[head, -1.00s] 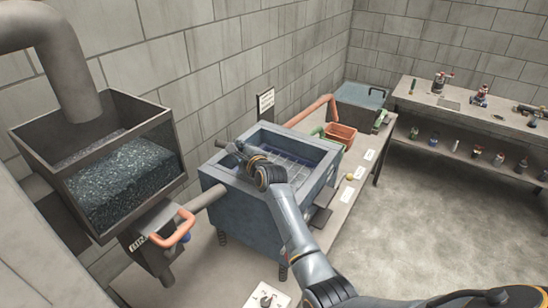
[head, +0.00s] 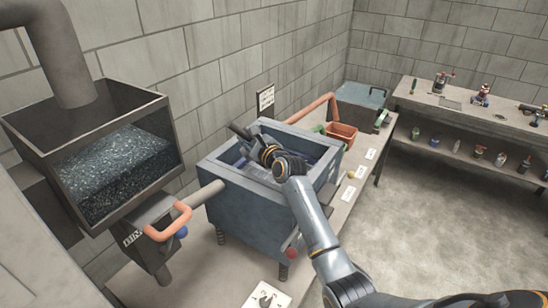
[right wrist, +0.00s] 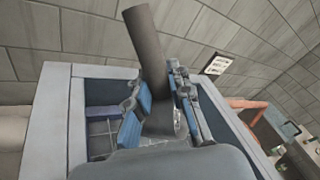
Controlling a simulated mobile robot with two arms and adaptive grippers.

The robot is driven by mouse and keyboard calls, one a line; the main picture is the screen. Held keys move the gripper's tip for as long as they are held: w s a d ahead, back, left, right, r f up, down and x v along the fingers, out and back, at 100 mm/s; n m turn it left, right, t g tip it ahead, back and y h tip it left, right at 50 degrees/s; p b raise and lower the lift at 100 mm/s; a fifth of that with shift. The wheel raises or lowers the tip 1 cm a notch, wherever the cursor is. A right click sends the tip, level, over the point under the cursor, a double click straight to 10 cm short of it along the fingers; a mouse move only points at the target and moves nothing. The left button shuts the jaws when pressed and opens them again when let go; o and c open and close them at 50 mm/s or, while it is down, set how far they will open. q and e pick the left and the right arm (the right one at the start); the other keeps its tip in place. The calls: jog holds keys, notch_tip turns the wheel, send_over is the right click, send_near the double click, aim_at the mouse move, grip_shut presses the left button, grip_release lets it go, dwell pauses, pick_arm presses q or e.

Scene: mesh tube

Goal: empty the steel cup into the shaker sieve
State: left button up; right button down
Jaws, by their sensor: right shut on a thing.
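The steel cup (head: 240,132) is a dark grey cylinder over the shaker in the head view. In the right wrist view the cup (right wrist: 148,45) leans, its upper end tipped left. My right gripper (head: 258,150) is shut on it; the blue finger pads (right wrist: 160,108) press its sides. The shaker (head: 245,207) is a blue-grey open box on springs. Its sieve mesh (right wrist: 100,130) shows below the cup, partly hidden by my gripper. I cannot see into the cup or tell whether anything is in it. My left gripper is not in view.
A glass-fronted bin (head: 118,165) of dark grit stands left, with an orange handle (head: 168,222) below. A bench to the right holds a terracotta-coloured tub (head: 341,133). The block wall is close behind the shaker. Open floor lies at the right.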

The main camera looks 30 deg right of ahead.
jog(key=shift+s+d+r+m+t+b, duration=0.15)
jog(key=shift+d+r+m+t+b, duration=0.55)
jog(key=shift+m+b, duration=1.15)
jog(key=b, duration=0.3)
jog(key=shift+s+d+r+m+y, duration=0.1)
jog(key=shift+d+r+m+y, duration=0.1)
jog(key=shift+d+m+y, duration=0.15)
jog(key=shift+d+r, duration=0.2)
jog(key=shift+d, duration=0.05)
jog(key=shift+s+d+r+m, duration=0.15)
jog(key=shift+d+m, duration=0.15)
jog(key=shift+m, duration=0.1)
jog(key=shift+s+d+r+m+t, duration=0.15)
jog(key=shift+d+m+t, duration=0.25)
jog(key=shift+d+m, duration=0.15)
jog(key=shift+d+m, duration=0.2)
jog(key=shift+m, duration=0.05)
jog(key=m, duration=0.1)
jog(key=d+m, duration=0.1)
jog(key=t+h, duration=0.1)
jog(key=shift+s+d+r+m, duration=0.2)
jog(key=shift+s+d+m, duration=0.05)
jog(key=shift+m, duration=0.15)
